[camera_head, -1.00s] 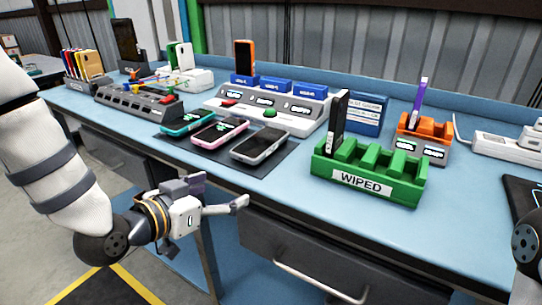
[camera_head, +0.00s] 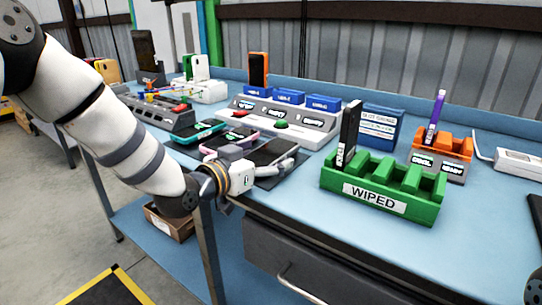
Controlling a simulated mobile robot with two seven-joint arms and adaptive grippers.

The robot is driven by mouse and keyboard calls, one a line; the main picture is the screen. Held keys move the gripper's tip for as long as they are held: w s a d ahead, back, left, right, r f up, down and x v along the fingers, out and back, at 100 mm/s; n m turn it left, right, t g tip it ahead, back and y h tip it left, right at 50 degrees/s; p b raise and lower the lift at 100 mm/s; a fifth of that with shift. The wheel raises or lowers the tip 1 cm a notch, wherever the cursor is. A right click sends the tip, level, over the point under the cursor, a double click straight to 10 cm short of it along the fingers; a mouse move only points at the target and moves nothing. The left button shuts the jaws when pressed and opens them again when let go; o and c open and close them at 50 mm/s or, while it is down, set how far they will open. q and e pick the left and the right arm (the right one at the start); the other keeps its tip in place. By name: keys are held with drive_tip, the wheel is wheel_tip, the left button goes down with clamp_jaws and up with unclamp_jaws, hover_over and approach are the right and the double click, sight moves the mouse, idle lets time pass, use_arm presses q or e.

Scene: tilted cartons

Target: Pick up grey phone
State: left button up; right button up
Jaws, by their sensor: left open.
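The grey phone (camera_head: 268,150) lies flat on a dark mat on the bench, screen up, rightmost of three phones. My left gripper (camera_head: 262,160) is open at the bench's front edge, just in front of the grey and pink phones. One finger reaches to the right along the grey phone's near right side; the other is near the pink phone. The gripper hides the near part of the grey phone. I cannot tell whether the fingers touch it. My right gripper is not in view.
A pink phone (camera_head: 232,141) and a teal phone (camera_head: 197,131) lie to the left. A green WIPED rack (camera_head: 375,198) holding an upright black phone (camera_head: 349,130) stands to the right. A grey console (camera_head: 285,123) stands behind. Bench surface between mat and rack is clear.

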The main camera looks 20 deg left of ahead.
use_arm(q)
drive_tip(key=shift+r, duration=0.1)
drive_tip(key=c, duration=1.3)
drive_tip(key=shift+r, duration=0.1)
